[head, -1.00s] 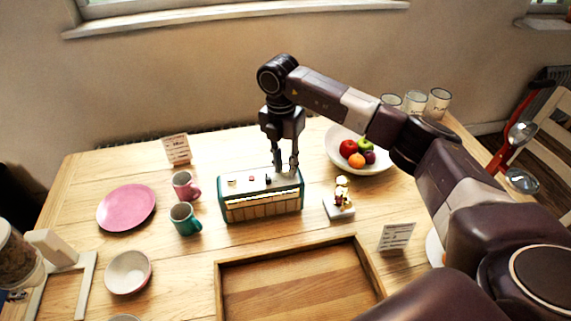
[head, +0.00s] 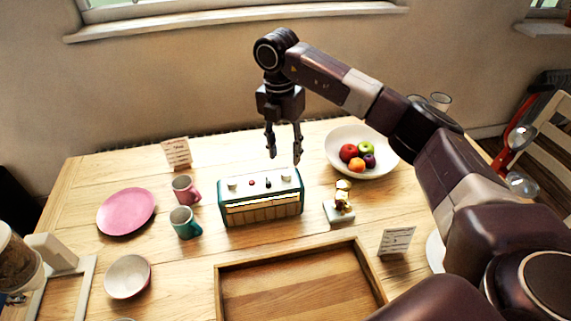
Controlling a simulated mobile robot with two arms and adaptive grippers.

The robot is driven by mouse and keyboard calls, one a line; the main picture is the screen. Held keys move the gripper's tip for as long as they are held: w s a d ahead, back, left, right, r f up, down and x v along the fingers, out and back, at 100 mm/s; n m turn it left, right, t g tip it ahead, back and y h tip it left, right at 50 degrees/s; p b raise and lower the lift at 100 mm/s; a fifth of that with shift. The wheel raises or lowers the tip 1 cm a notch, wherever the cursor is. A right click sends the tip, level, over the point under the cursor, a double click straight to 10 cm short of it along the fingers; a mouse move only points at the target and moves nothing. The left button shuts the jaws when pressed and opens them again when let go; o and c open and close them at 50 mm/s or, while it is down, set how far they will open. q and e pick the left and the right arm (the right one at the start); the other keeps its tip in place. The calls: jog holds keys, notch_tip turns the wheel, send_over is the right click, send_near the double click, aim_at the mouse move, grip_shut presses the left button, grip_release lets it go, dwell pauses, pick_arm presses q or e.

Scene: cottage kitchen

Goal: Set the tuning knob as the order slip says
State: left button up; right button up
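A green and cream radio (head: 262,208) stands upright on the table. Its top carries a pale knob at the left (head: 232,184), a small red part (head: 252,182), a small dark part (head: 268,183) and a pale knob at the right (head: 286,176). My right gripper (head: 285,157) is open and empty, pointing down above the right end of the radio, apart from it. Two printed cards stand on the table, one at the back left (head: 177,153) and one at the front right (head: 396,240). Their writing is too small to read. My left gripper is not in view.
A wooden tray (head: 221,292) lies in front of the radio. A pink mug (head: 185,189) and a teal mug (head: 185,222) stand close to its left. A small figurine (head: 341,205) is to its right, with a fruit bowl (head: 336,146) behind.

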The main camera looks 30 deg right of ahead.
aim_at(283, 172)
notch_tip(283, 172, up, 6)
jog(key=shift+w+a+f, duration=0.1)
jog(key=shift+w, duration=0.05)
dwell(0.6)
